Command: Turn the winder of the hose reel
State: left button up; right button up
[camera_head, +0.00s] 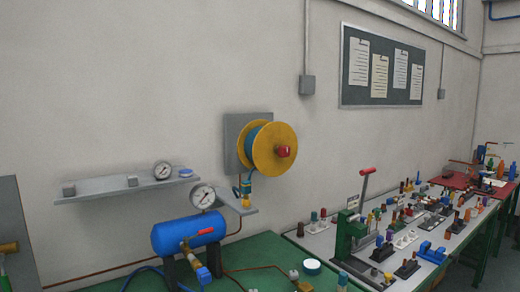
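The hose reel (268,148) is mounted on a grey plate (232,137) on the wall in the middle of the head view. It has a yellow disc with blue hose wound behind it. A red knob (284,152) sticks out from the front of the disc and looks like the winder. Neither of my grippers shows in the head view, and nothing is touching the reel.
Below the reel, a blue tank (188,233) with a pressure gauge (203,196) stands by a green table (262,256). A wall shelf (125,190) is at left. A white-topped bench (322,243) with many small tools and a red-handled press (350,225) extends right.

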aim_at(284, 151)
jog(key=i+l+z, duration=0.35)
jog(key=i+l, duration=0.5)
